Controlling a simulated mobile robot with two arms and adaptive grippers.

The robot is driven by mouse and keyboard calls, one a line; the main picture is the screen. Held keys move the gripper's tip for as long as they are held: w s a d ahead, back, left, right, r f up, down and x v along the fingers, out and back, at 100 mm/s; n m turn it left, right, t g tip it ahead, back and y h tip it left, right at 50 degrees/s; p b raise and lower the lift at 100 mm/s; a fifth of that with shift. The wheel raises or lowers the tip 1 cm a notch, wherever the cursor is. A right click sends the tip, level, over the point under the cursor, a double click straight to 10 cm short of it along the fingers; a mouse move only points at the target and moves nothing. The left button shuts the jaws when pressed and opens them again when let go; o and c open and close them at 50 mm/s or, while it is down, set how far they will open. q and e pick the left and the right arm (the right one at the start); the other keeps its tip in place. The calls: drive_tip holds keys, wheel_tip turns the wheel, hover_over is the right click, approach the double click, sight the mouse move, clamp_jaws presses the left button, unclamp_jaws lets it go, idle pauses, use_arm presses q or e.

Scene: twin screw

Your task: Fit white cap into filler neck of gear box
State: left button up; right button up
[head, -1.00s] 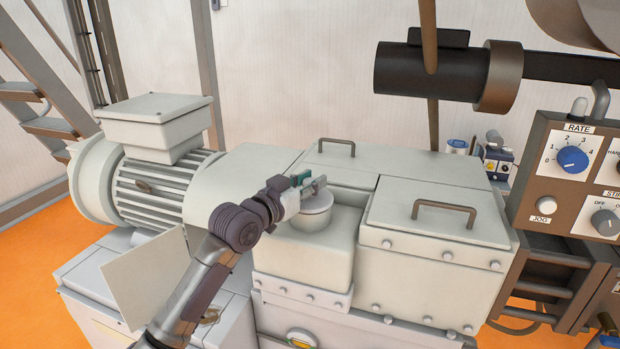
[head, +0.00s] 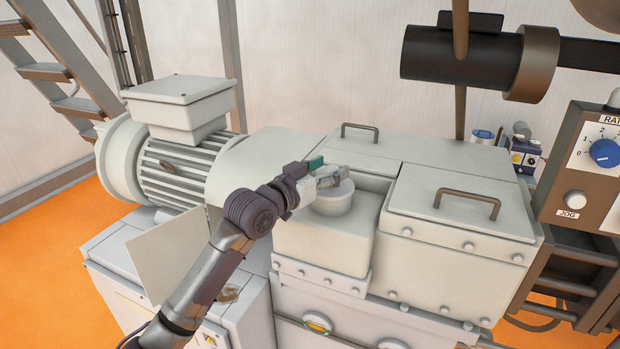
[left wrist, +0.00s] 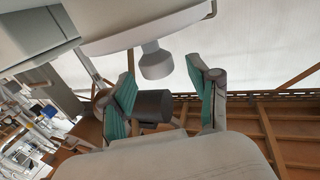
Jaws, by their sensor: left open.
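The white cap (head: 334,199) is a round, pale disc-like piece on the raised block at the front of the gear box (head: 318,243). It sits over the filler neck, and I cannot tell how deep it is seated. My left gripper (head: 330,176) is at the cap's upper left, just above its top, and partly covers it. In the left wrist view the green-padded fingers (left wrist: 167,100) stand apart, with nothing clearly held between them. A large pale surface fills the bottom of that view; I cannot tell what it is. My right gripper is not in view.
A lidded box with a handle (head: 465,207) stands right of the cap. A ribbed motor (head: 170,165) is at the left. A dark horizontal cylinder (head: 460,55) hangs at upper right, and a control panel (head: 590,165) stands at the right edge.

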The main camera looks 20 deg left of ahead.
use_arm(q)
drive_tip(key=v, duration=1)
drive_tip(key=s+d+f+g+y, duration=0.25)
drive_tip(key=s+f, duration=0.25)
drive_tip(key=f, duration=0.5)
drive_tip(key=s+d+f+g+y, duration=0.1)
drive_tip(key=s+f+g, duration=0.3)
drive_tip(key=f, duration=0.6)
drive_tip(key=s+f+n+g+y, duration=0.1)
drive_tip(key=s+f+g, duration=0.1)
drive_tip(key=s+f, duration=0.35)
drive_tip(key=s+f+g+y, duration=0.1)
drive_tip(key=s+f+g, duration=0.15)
drive_tip(key=s, duration=0.65)
drive_tip(key=s+f+n+g+y, duration=0.1)
drive_tip(key=s+f+g, duration=0.1)
drive_tip(key=s+f, duration=0.45)
drive_tip(key=s+f+g+b, duration=0.2)
drive_tip(key=s+f+b, duration=0.15)
drive_tip(key=f, duration=2.65)
drive_tip(key=s+a+f+b, duration=0.1)
drive_tip(key=s+a+f, duration=0.2)
drive_tip(key=s+f, duration=1.2)
drive_tip(key=shift+s+f+g+b, duration=0.4)
drive_tip(key=shift+s, duration=0.35)
